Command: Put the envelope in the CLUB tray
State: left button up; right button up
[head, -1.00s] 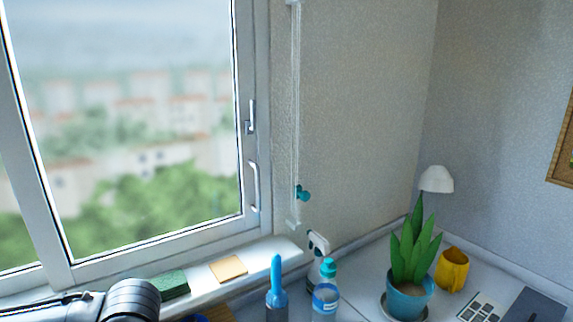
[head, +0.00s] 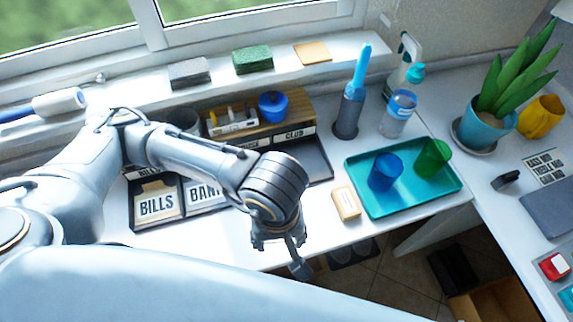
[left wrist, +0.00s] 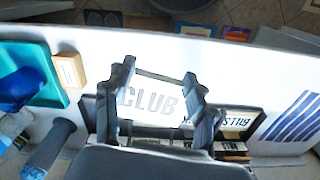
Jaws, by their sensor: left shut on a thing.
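My left gripper (head: 282,252) is over the front edge of the desk in the head view. In the left wrist view its two fingers (left wrist: 162,100) are shut on a white envelope (left wrist: 152,101) printed CLUB. The envelope is hidden behind the gripper in the head view. The CLUB tray (head: 320,161) is dark and sits under the CLUB label (head: 294,135), behind and to the right of my wrist. My arm covers part of it. My right gripper is not in view.
The trays with BILLS (head: 157,205) and BANK (head: 203,194) envelopes lie left of my wrist. A soap-like block (head: 346,202) and a teal tray (head: 412,208) with blue and green cups stand to the right. A brush holder (head: 348,115) and bottle (head: 398,113) are behind.

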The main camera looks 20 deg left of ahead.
pick_arm(q)
jog(key=s+d+n, duration=0.2)
jog(key=s+d, duration=0.1)
jog(key=s, duration=0.2)
jog(key=w+a+f+b, duration=0.1)
jog(key=w+f, duration=0.2)
jog(key=w, duration=0.1)
jog(key=w+a+f+b, duration=0.1)
jog(key=w+f, duration=0.2)
jog(key=w, duration=0.1)
jog(key=w+a+f+b, duration=0.1)
jog(key=w+f, duration=0.2)
jog(key=shift+w+a+b, duration=0.15)
jog(key=shift+w+b, duration=0.2)
jog(key=shift+w, duration=0.05)
jog(key=shift+w+f, duration=0.35)
jog(key=shift+w, duration=0.05)
jog(key=shift+w+a+f+b, duration=0.15)
jog(key=shift+w+f+b, duration=0.05)
jog(key=shift+f+b, duration=0.1)
jog(key=shift+w+f+b, duration=0.1)
jog(key=shift+f+b, duration=0.35)
jog(key=shift+f, duration=1.15)
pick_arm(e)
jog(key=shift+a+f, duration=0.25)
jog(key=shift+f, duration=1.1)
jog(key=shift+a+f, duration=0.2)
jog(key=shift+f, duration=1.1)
